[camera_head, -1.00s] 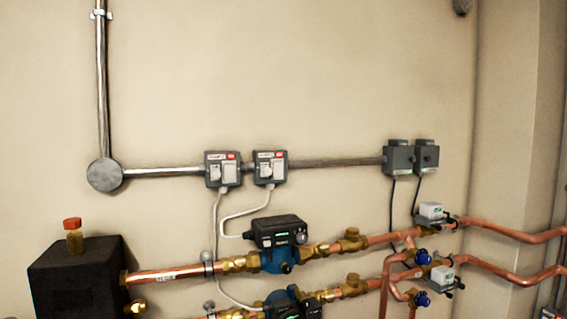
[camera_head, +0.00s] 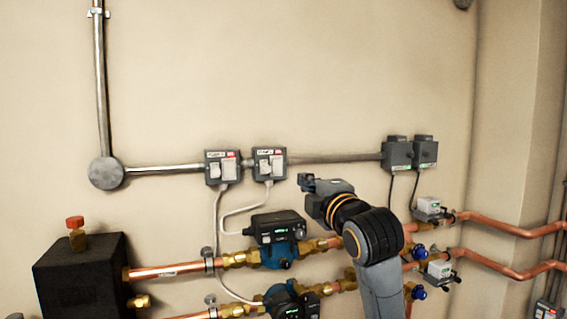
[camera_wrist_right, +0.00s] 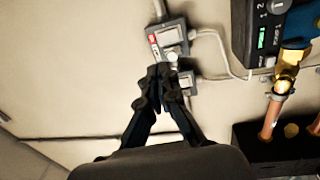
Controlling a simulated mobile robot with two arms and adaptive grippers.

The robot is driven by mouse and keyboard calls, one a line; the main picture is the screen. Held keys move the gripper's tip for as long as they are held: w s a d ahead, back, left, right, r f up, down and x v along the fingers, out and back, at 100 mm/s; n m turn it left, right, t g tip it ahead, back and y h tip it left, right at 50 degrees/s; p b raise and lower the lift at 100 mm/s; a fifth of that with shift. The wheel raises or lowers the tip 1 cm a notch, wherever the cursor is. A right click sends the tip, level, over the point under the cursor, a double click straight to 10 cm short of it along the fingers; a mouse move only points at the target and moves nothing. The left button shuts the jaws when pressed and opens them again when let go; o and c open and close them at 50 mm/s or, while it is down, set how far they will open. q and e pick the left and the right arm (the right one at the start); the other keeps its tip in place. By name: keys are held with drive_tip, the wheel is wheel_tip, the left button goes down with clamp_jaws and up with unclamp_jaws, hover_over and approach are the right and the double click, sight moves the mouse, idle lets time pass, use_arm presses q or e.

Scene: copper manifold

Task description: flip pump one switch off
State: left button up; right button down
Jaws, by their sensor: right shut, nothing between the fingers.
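Two grey switch boxes are on the wall, a left one (camera_head: 222,168) and a right one (camera_head: 269,164). Each has a pale rocker and a red-and-white label, too small to read, so I cannot tell which is pump one. My right gripper (camera_head: 306,182) is shut and empty, just right of the right box in the head view. In the right wrist view its closed fingertips (camera_wrist_right: 165,74) overlap the area between one box (camera_wrist_right: 171,38) and a second, partly hidden box (camera_wrist_right: 187,84). Contact with either cannot be told. My left gripper is out of view.
A black-headed pump (camera_head: 278,229) on copper pipes sits below the boxes, with white cables running down. Two grey boxes (camera_head: 397,154) are at right on the conduit. A black block (camera_head: 80,280) is at lower left.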

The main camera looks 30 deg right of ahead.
sight(279, 160)
drive_tip(key=shift+w, duration=0.1)
drive_tip(key=p+x, duration=0.2)
drive_tip(key=x, duration=0.4)
drive_tip(key=p+x, duration=0.2)
drive_tip(key=x, duration=0.4)
drive_tip(key=shift+w+r+p, duration=0.25)
drive_tip(key=shift+p, duration=0.05)
drive_tip(key=shift+x, duration=0.8)
drive_tip(key=shift+f, duration=0.15)
drive_tip(key=shift+w+d+p, duration=0.15)
drive_tip(key=shift+p, duration=0.35)
